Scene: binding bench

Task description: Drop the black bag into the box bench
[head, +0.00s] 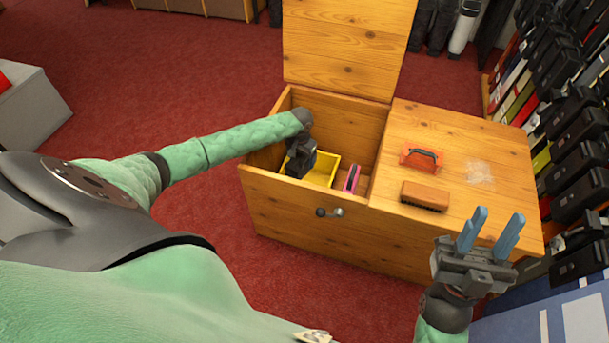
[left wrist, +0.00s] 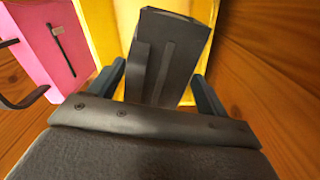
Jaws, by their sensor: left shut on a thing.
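The wooden box bench (head: 300,202) stands ahead with its left compartment open and its lid (head: 348,42) raised. My left gripper (head: 298,166) reaches down into that compartment, over the yellow tray (head: 324,168) inside. In the left wrist view its two fingers are shut on the black bag (left wrist: 170,55), a dark grey, boxy thing held upright between them in front of the yellow tray. In the head view the bag can hardly be told from the dark gripper. My right gripper (head: 491,232) is open and empty, in front of the bench's right side.
A pink item (head: 352,179) stands beside the yellow tray in the compartment; it also shows in the left wrist view (left wrist: 50,40). An orange-handled tool (head: 421,158) and a brush (head: 425,196) lie on the closed right top. A crowded rack of dark items lines the right side.

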